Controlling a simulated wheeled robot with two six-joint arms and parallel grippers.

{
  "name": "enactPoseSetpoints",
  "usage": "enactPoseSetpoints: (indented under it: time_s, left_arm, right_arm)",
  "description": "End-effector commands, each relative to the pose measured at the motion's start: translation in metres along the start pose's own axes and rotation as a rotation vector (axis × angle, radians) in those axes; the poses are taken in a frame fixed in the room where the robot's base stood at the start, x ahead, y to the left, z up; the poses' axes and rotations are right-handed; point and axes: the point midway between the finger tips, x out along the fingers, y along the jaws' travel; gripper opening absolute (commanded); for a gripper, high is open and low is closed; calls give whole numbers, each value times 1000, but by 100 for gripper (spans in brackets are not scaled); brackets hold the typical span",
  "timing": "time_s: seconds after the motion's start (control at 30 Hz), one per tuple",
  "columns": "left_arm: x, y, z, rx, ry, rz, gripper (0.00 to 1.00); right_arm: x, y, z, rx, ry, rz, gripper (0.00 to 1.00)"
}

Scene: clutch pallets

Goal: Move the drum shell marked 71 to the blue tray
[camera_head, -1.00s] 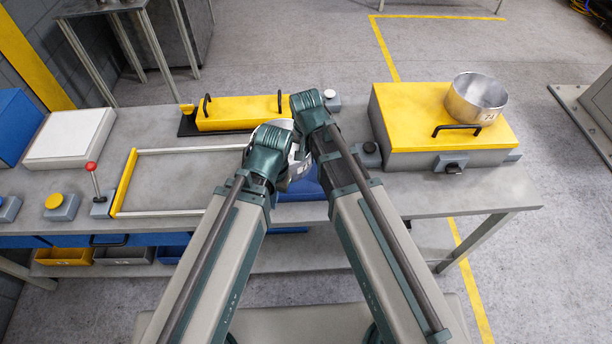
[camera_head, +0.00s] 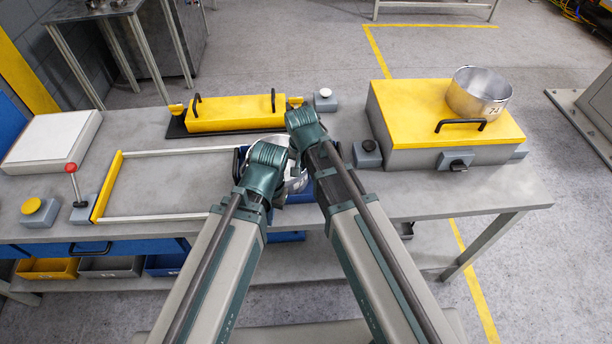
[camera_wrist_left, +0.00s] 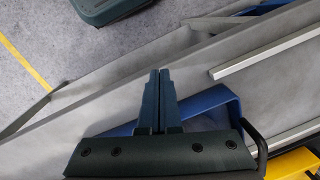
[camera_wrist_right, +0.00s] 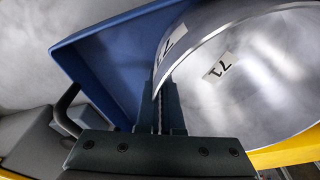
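The silver drum shell marked 71 (camera_wrist_right: 235,75) fills the upper right of the right wrist view, its label showing on the wall. My right gripper (camera_wrist_right: 160,88) has its fingers at the wall and looks shut on it. In the head view the drum (camera_head: 296,182) is partly hidden between my two wrists. The blue tray (camera_wrist_right: 100,60) lies behind the drum in the right wrist view; in the head view only parts of it (camera_head: 301,197) show. I cannot tell whether the drum touches the tray. My left gripper (camera_wrist_left: 160,78) is shut and empty, near a blue edge.
Another silver drum, its label looking like 74 (camera_head: 480,92), stands on a yellow-topped box (camera_head: 415,108) at the right. A yellow block with handles (camera_head: 235,112) lies at the back. A framed area (camera_head: 165,151), red-knobbed lever (camera_head: 71,169) and white pad (camera_head: 52,142) are left.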

Motion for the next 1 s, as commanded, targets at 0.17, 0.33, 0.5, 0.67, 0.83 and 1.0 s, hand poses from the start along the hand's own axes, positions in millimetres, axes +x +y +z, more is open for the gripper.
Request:
enactPoseSetpoints:
  time_s: [0.17,0.33,0.5,0.67,0.83,1.0]
  left_arm:
    - [-2,0,0,0,0,0,0]
    - [3,0,0,0,0,0,0]
    - [1,0,0,0,0,0,0]
    - [1,0,0,0,0,0,0]
    - [0,0,0,0,0,0,0]
    - [-7,-1,0,0,0,0,0]
  right_arm:
    - [-2,0,0,0,0,-1,0]
    - [3,0,0,0,0,-1,0]
    - [1,0,0,0,0,0,33]
    - [1,0,0,0,0,0,33]
    - [0,0,0,0,0,0,33]
    - [-7,0,0,0,0,0,33]
